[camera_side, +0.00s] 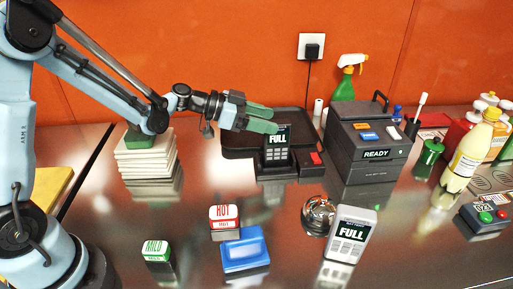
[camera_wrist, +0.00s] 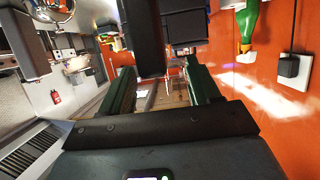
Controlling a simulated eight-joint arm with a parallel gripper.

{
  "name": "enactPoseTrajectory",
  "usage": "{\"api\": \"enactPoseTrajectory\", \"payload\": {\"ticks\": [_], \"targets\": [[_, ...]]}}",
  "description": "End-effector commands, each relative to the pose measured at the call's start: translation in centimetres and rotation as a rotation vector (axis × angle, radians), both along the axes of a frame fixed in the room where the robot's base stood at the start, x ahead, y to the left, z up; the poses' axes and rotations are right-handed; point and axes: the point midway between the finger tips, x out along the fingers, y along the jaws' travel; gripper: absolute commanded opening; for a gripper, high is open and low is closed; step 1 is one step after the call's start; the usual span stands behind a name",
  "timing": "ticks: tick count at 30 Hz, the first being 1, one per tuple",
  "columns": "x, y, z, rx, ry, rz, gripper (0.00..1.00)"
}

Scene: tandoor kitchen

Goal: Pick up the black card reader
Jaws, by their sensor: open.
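The black card reader (camera_side: 279,154) stands upright at the front of a black tray (camera_side: 239,146), its screen reading FULL above light keys. My gripper (camera_side: 268,117) has two green fingers, apart and empty. In the side view they reach from the left to the reader's top, level with or just above its screen; I cannot tell whether they touch it. In the wrist view my gripper (camera_wrist: 161,88) also shows its fingers apart, with nothing clearly between them. Dark blocky shapes fill the top of that view; I cannot tell whether one is the reader.
A white card reader (camera_side: 351,232), also reading FULL, stands at the front. A dark READY box (camera_side: 365,172) and a spray bottle (camera_side: 346,82) are right of the tray. A blue block (camera_side: 244,250), HOT box (camera_side: 224,218), MILD box (camera_side: 155,251) and metal ball (camera_side: 317,214) lie in front.

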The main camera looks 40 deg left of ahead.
Motion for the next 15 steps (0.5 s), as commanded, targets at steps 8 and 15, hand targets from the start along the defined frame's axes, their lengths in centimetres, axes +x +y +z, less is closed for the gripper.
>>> {"api": "enactPoseTrajectory", "payload": {"ticks": [8,15], "targets": [[1.7,-2.7,-1.0,0.0,0.0,-0.004,0.62],[3.1,-3.9,-1.7,0.001,0.0,0.002,0.62]]}}
